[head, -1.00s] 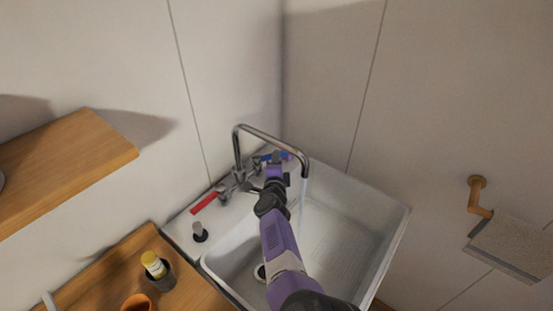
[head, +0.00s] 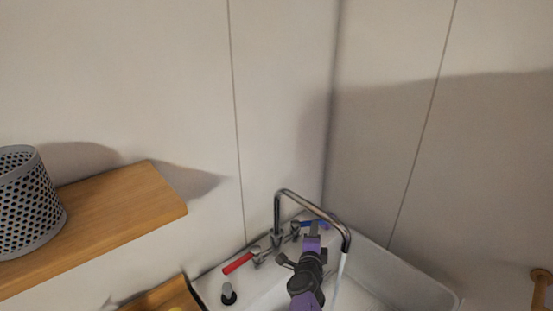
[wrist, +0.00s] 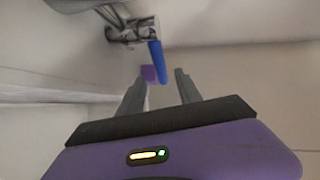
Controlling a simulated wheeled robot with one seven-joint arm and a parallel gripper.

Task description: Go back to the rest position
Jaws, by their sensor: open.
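My gripper (head: 313,230) is in front of the tap, close to its blue handle (head: 306,224). In the wrist view the two grey fingers (wrist: 163,80) are spread apart with nothing held between them. The blue handle (wrist: 156,62) shows just beyond the fingertips; I cannot tell whether a finger touches it. The red handle (head: 238,263) is to the left on the same tap. The chrome spout (head: 312,201) arches to the right of my gripper, and water (head: 340,275) runs from it.
The white sink (head: 410,285) lies below the spout, in the wall corner. A wooden shelf (head: 120,205) with a perforated grey basket (head: 28,205) is at the left. A dark stopper-like knob (head: 228,293) stands on the sink edge. A wooden holder (head: 541,285) is at the right edge.

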